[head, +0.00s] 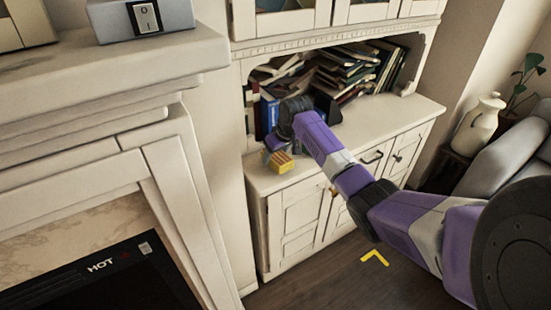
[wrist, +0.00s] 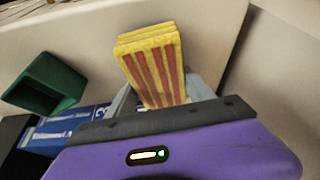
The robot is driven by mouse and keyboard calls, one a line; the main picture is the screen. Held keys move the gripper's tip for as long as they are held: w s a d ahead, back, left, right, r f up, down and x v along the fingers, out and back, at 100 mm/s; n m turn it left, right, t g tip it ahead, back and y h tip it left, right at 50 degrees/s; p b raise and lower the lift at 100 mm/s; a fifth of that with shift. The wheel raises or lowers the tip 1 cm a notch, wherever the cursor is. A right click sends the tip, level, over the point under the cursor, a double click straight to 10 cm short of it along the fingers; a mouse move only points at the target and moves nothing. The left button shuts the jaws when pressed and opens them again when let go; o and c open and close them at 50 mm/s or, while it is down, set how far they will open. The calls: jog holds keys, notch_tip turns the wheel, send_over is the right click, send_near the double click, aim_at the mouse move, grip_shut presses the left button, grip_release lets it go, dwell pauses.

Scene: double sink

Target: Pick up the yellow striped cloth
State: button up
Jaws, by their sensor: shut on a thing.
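The yellow striped cloth (head: 280,163) is a small folded block at the left end of the white cabinet's counter. In the wrist view the cloth (wrist: 150,62) is yellow with red stripes and stands between the grey fingers. My gripper (wrist: 160,92) is shut on it, with a finger at each side. In the head view the gripper's fingers are mostly hidden by my wrist. I cannot tell whether the cloth touches the counter.
The white cabinet (head: 300,190) has a niche with piled books (head: 350,68) behind my wrist. A blue book (head: 269,112) stands close to my gripper. A green open-sided object (wrist: 45,85) is left of the cloth. The mantel (head: 110,75) stands at left. The counter's right part is clear.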

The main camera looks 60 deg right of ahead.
notch_tip(320, 180, up, 19)
jog(key=shift+b, duration=0.35)
